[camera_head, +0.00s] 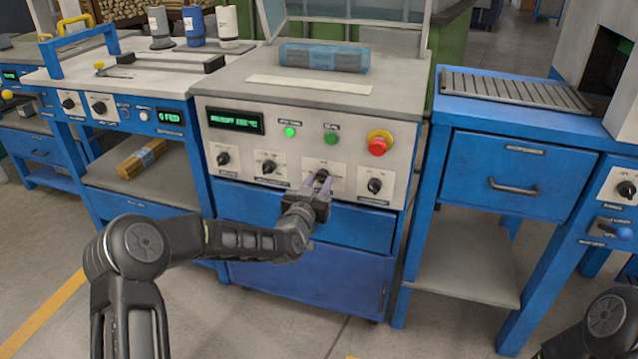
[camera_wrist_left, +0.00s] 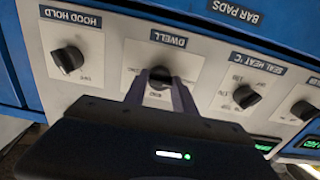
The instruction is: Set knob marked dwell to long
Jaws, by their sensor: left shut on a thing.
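The dwell knob (camera_wrist_left: 159,84) is a dark knob on a white plate under a label reading DWELL, shown upside down in the left wrist view. In the head view it is the third knob from the left on the grey machine front. My left gripper (camera_head: 319,182) is shut on it, one finger on each side. The fingers also show around the knob in the left wrist view (camera_wrist_left: 160,78). They and the gripper body hide part of the plate's markings, so I cannot tell which setting the knob points to. My right gripper is out of view.
The hood hold knob (camera_wrist_left: 67,60) and the seal heat knob (camera_wrist_left: 246,96) flank the dwell knob closely. Above the row are a green display (camera_head: 235,121), green lights and a red stop button (camera_head: 378,144). Blue drawers lie below. Part of my right arm shows at lower right.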

